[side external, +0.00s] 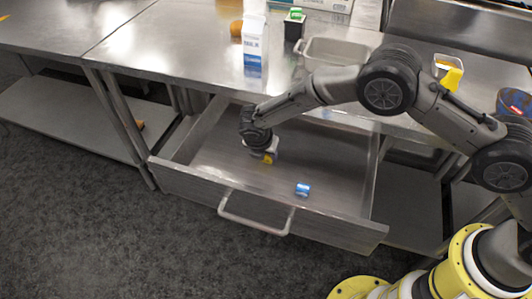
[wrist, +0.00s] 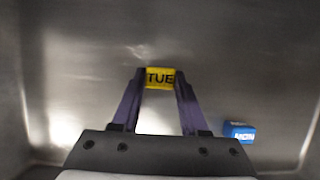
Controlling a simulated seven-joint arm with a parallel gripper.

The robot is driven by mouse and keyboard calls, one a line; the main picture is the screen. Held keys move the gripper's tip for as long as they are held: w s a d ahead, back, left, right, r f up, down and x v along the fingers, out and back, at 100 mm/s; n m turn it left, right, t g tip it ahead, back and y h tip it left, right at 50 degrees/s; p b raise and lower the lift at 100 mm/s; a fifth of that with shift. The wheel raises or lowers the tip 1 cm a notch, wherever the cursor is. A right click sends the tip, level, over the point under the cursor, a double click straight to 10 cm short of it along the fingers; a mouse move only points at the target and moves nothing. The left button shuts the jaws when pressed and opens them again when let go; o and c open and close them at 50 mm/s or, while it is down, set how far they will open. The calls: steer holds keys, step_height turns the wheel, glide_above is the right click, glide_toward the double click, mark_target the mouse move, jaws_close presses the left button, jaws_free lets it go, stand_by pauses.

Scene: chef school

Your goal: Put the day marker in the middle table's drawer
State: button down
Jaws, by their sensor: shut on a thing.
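The yellow day marker (wrist: 160,78) reads "TUE" and sits between my fingertips in the wrist view. It also shows as a small yellow piece at my gripper in the side view (side external: 268,158). My gripper (side external: 262,152) is shut on it, low inside the open drawer (side external: 225,190) of the middle table. Whether the marker touches the drawer floor is hard to tell. A blue marker (side external: 303,189) lies on the drawer floor to the right of my gripper. It reads "MON" in the wrist view (wrist: 239,132).
On the table above the drawer stand a milk carton (side external: 255,45), a metal pan (side external: 338,50), a green-topped container (side external: 294,24) and a yellow-and-white item (side external: 448,72). The drawer has a front handle (side external: 255,222). Its floor is otherwise mostly clear.

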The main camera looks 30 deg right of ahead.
steer(key=shift+f, duration=0.15)
steer(key=shift+c, duration=2.1)
jaws_free()
